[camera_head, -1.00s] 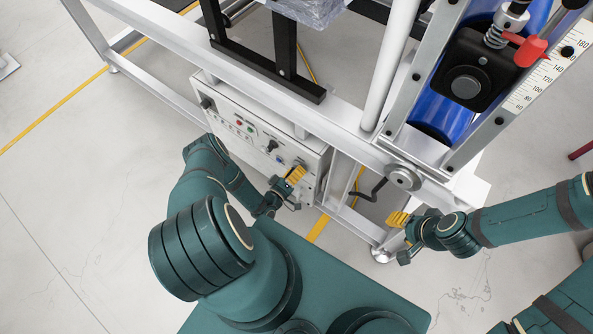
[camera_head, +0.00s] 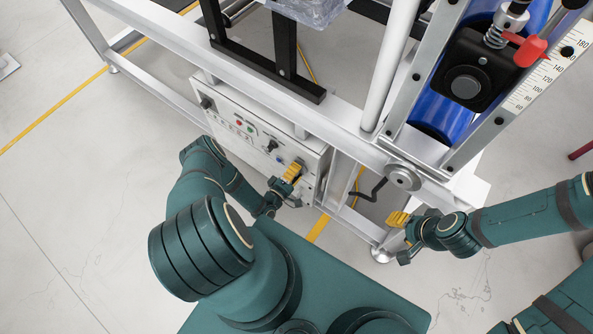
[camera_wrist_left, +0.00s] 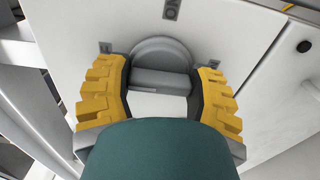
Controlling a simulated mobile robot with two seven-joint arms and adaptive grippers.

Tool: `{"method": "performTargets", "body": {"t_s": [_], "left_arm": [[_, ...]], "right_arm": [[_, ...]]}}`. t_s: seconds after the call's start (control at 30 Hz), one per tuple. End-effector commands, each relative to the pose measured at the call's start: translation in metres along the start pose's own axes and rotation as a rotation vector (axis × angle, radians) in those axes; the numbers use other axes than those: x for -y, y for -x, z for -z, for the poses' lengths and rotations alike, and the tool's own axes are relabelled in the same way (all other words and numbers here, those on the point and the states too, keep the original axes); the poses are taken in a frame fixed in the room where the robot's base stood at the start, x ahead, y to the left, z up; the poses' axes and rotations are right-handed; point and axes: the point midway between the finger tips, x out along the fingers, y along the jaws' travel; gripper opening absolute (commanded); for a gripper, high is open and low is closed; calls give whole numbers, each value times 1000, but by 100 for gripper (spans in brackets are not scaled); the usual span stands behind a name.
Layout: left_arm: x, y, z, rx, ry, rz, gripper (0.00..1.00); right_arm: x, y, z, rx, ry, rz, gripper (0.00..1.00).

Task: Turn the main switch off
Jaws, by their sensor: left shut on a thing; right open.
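The main switch (camera_wrist_left: 161,82) is a grey round rotary knob with a raised bar across it, seen in the left wrist view on the pale panel. An "ON" label is printed above it. My left gripper (camera_head: 293,175) is at the lower right of the white control box (camera_head: 222,128). In the left wrist view its yellow fingers (camera_wrist_left: 160,95) stand either side of the bar, shut on it. In the head view the gripper hides most of the switch. My right gripper (camera_head: 402,226) is open and empty, well to the right of the box.
The control box carries several small knobs and buttons. A white machine frame (camera_head: 337,110) surrounds it, with a small handwheel (camera_head: 402,178) to the right. A red lever (camera_head: 528,50) is at the upper right. Open floor (camera_head: 60,215) lies to the left.

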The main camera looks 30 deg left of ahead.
Motion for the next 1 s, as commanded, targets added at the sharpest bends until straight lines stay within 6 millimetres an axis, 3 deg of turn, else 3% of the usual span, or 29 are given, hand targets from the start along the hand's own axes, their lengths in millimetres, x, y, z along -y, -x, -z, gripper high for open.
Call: {"method": "performTargets", "body": {"t_s": [0.33,0.37,0.43,0.8,1.0], "left_arm": [[-1,-1,0,-1,4,-3,23],[-1,-1,0,-1,4,-3,68],[-1,-1,0,-1,4,-2,92],[-2,0,0,0,3,-1,92],[-21,-1,1,0,3,-1,92]], "right_arm": [[0,0,0,0,0,0,47],[0,0,0,0,0,0,47],[0,0,0,0,0,0,47],[0,0,0,0,0,0,47],[0,0,0,0,0,0,47]]}}
